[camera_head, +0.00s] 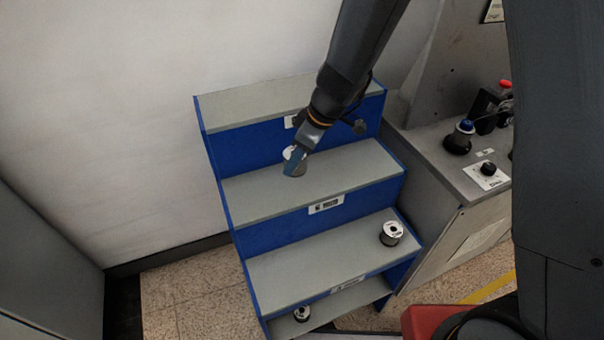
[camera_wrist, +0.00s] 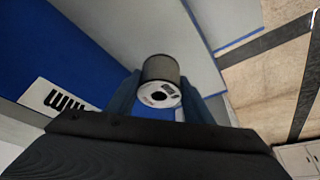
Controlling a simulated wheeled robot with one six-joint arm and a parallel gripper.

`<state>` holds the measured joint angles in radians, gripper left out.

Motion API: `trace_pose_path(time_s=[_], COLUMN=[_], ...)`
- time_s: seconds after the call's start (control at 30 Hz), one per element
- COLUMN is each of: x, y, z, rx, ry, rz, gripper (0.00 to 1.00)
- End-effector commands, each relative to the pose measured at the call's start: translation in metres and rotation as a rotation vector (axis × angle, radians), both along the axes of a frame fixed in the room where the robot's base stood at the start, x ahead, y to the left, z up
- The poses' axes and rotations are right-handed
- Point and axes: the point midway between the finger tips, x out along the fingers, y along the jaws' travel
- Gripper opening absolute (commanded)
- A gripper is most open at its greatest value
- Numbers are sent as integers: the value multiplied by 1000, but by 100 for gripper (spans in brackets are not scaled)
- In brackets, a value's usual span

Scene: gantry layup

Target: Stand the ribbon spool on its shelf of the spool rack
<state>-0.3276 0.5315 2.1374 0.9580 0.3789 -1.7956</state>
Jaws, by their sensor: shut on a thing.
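The ribbon spool (camera_wrist: 160,80), a dark roll with a white, printed end face and a dark centre hole, is between the fingers of my gripper (camera_wrist: 158,98) in the wrist view. In the head view my gripper (camera_head: 294,163) is over the second shelf from the top of the blue spool rack (camera_head: 235,262), and the spool (camera_head: 291,153) is partly hidden behind it. The gripper is shut on the spool. I cannot tell whether the spool touches the grey shelf (camera_head: 250,196).
Another spool (camera_head: 391,233) stands at the right of the third shelf, and one (camera_head: 302,313) on the lowest shelf. A metal console (camera_head: 450,170) with buttons stands close to the rack's right side. The left of the gripper's shelf is clear.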

Motion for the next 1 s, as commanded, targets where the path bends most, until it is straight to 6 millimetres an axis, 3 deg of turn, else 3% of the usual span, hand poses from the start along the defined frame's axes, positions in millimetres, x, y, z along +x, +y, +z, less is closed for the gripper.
trace_pose_path(time_s=[0.5, 1.0], x=[0, 1], y=[-1, -1], z=[-55, -62], rx=[0, 0], ry=[1, -2], rz=[-4, -3], gripper=[10, 10])
